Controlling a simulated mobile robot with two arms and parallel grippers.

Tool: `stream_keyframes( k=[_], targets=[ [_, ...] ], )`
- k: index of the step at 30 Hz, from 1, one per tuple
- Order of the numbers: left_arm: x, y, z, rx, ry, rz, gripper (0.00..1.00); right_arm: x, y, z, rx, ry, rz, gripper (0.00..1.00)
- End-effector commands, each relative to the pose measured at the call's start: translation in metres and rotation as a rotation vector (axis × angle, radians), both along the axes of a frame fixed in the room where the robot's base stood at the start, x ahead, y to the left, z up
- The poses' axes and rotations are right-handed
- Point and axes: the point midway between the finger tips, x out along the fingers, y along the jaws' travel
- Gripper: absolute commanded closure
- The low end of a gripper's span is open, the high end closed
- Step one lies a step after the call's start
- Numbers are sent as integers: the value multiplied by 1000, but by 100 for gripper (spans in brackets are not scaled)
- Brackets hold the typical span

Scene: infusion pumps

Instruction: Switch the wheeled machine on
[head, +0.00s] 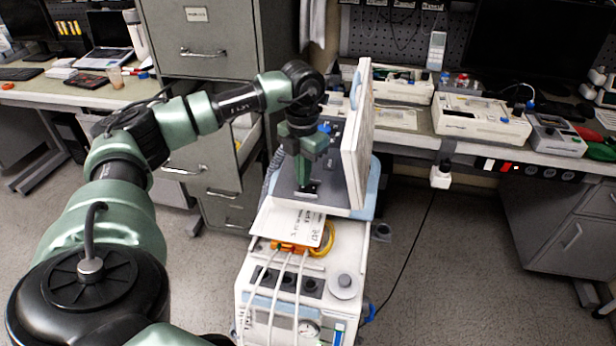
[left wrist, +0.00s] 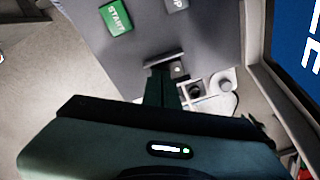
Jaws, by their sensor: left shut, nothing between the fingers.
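The wheeled machine (head: 262,240) stands in the middle of the head view, a white cart with a grey sloped control panel (head: 346,188) and an upright screen seen nearly edge-on (head: 358,130). My left gripper (head: 307,189) is shut and empty, pointing down at the panel. In the left wrist view its closed fingers (left wrist: 166,72) are over or at the panel, away from the green START button (left wrist: 115,18) and a grey button (left wrist: 177,4) partly cut off. Whether the fingertips touch the panel I cannot tell. My right gripper is out of view.
Behind the machine are a grey filing cabinet (head: 200,40) and a bench with white devices (head: 480,118). A yellow coiled cable (head: 328,240) and white leads lie on the cart's front. Open floor (head: 440,285) lies to the right, crossed by a black cable.

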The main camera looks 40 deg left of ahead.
Motion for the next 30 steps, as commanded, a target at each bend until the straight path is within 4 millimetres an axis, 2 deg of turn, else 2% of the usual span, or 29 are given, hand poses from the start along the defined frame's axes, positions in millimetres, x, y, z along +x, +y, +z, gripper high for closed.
stream_keyframes(
  k=[3, 21, 30],
  targets=[
    [0, 0, 14, 0, -1, 0, 100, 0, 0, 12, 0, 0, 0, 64],
    [0, 0, 61, 0, 0, -1, 100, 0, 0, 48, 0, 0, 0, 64],
    [0, 0, 62, 0, 1, -1, 100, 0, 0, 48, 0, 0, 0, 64]
  ],
)
